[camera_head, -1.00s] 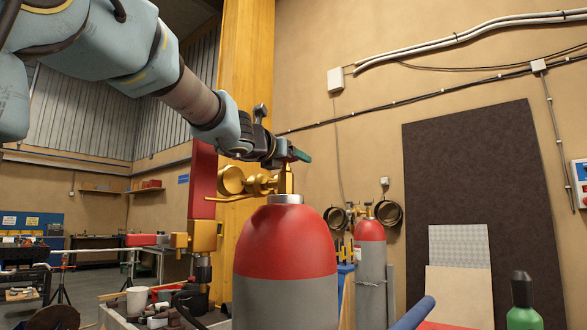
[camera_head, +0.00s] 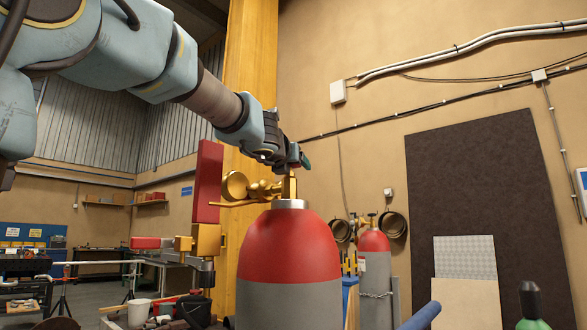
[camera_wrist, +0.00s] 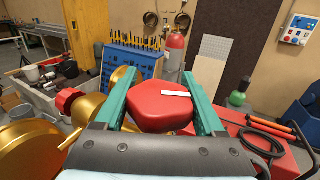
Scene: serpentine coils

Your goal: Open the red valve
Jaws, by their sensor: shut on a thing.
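The red valve knob (camera_wrist: 160,112) shows in the wrist view as a rounded, many-sided red cap with a short white mark on top. My gripper (camera_wrist: 158,86) is shut on it, with one green finger on each side. In the head view my gripper (camera_head: 303,162) is at the top of the large red-and-grey gas cylinder (camera_head: 289,245), over its brass valve (camera_head: 291,186). The knob is hidden there behind the fingers. Brass gauge parts (camera_head: 235,186) stick out to the left of the valve.
A smaller red-topped cylinder (camera_head: 374,270) stands behind, chained near the wall. A blue tool rack (camera_wrist: 130,65) with yellow-handled tools is beyond the knob. A green bottle (camera_head: 533,308) is at lower right.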

